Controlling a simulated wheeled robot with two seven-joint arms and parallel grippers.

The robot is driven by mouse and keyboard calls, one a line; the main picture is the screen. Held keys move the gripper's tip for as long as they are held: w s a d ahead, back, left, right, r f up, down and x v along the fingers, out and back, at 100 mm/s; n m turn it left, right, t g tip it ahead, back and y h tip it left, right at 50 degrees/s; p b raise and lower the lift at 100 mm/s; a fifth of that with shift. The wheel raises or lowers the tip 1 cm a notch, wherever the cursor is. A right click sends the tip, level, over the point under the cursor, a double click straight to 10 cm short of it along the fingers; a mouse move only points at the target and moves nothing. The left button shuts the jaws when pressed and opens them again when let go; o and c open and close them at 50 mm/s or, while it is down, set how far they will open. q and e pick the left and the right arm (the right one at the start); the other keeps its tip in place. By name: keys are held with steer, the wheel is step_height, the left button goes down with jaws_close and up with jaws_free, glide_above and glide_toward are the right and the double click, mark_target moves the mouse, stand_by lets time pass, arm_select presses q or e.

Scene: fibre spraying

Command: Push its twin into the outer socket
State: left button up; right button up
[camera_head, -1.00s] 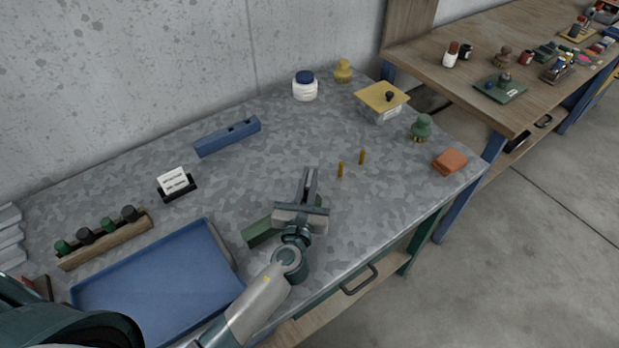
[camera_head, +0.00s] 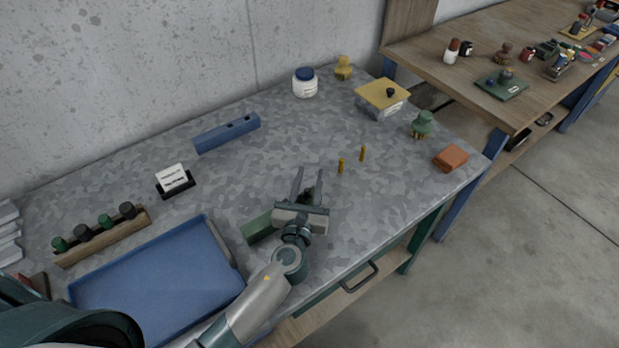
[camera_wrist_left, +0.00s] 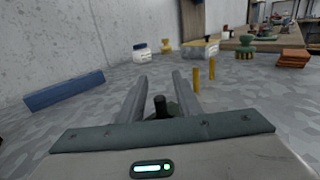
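Two slim brass-coloured pegs stand upright on the mottled grey table, a nearer one (camera_head: 341,166) and a farther one (camera_head: 362,153). They also show in the left wrist view, nearer peg (camera_wrist_left: 195,81) and farther peg (camera_wrist_left: 212,69). A long blue block (camera_head: 227,133) with dark openings in its top lies toward the wall. My left gripper (camera_head: 308,172) is open, left of the pegs and apart from them. A dark knob-topped thing (camera_wrist_left: 160,106) shows between its fingers; its lower part is hidden, and I see no finger closed on it. My right gripper is not in view.
A green block (camera_head: 258,229) lies partly behind my left gripper. A blue tray (camera_head: 160,278), a wooden rack (camera_head: 102,236) and a card stand (camera_head: 174,180) are at left. A jar (camera_head: 305,83), yellow-lidded box (camera_head: 382,97) and orange block (camera_head: 451,158) stand beyond.

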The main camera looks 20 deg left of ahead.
arm_select(q)
steer(key=shift+f, duration=0.1)
steer(key=shift+s+d+f, duration=0.1)
steer(key=shift+s, duration=0.7)
steer(key=s, duration=0.5)
steer(key=s+d+b, duration=0.1)
steer(key=s, duration=0.4)
steer(key=s+d, duration=0.1)
steer(key=s, duration=0.4)
steer(key=shift+s+b, duration=0.1)
steer(key=shift+b, duration=0.2)
steer(key=shift+s, duration=0.25)
steer(key=shift+a+r, duration=0.1)
steer(key=shift+r, duration=0.1)
steer(key=shift+s, duration=0.1)
